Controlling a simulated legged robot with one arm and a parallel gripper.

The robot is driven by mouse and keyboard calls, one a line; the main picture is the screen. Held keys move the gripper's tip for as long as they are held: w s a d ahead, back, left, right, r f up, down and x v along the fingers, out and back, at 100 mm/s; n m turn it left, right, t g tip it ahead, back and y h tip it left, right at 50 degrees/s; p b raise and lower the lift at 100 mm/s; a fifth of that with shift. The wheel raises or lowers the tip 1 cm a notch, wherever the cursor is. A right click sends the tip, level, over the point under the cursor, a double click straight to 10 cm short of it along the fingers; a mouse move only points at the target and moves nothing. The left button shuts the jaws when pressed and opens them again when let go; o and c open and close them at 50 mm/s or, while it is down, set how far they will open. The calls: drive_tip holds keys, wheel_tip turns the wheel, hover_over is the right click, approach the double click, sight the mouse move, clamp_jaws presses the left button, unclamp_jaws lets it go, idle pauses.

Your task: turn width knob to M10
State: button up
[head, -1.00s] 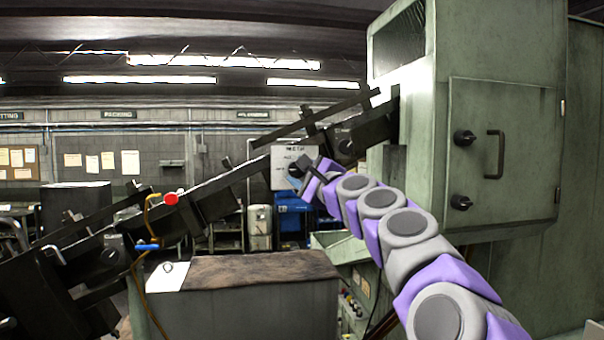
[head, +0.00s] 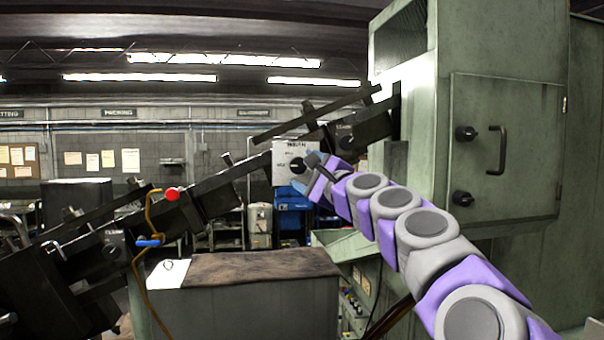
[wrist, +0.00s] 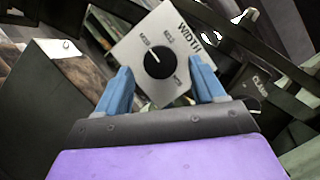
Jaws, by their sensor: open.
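The width knob (wrist: 158,64) is a round black dial on a light plate (wrist: 192,66) marked WIDTH. Its white pointer line is at the upper left side of the dial, toward a small label there that is hard to read. Other small labels sit at the upper right and lower right. In the head view the knob (head: 297,165) shows uncovered on its plate. My gripper (head: 318,177) is just right of it and looks apart from it. In the wrist view my gripper's blue fingers (wrist: 160,67) are open and empty, one on each side of the knob in the picture.
A dark sloping rail (head: 225,192) carries the plate and runs from lower left to upper right. A red ball-topped lever (head: 172,194) stands on it at left. A green machine cabinet (head: 505,150) fills the right. A grey box (head: 245,300) stands below.

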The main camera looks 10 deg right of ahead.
drive_tip(key=b+v, duration=0.2)
drive_tip(key=v, duration=1.3)
drive_tip(key=shift+w+a+f, duration=0.1)
drive_tip(key=shift+f, duration=0.05)
